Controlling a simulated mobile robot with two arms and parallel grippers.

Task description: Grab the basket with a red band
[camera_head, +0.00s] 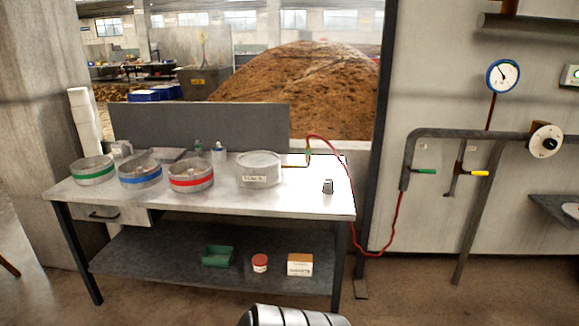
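The basket with a red band (192,183) stands upright on the steel table (303,200), left of the middle of its top. It is a round, shallow metal basket, and its red band runs around the outer wall. A basket with a blue band (141,178) stands just left of it. A basket with a green band (93,175) stands farther left.
A round pale container with a label (259,170) stands right of the red-banded basket. A small dark-and-silver item (328,187) stands near the table's right end. A red hose (352,215) hangs over the right edge.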

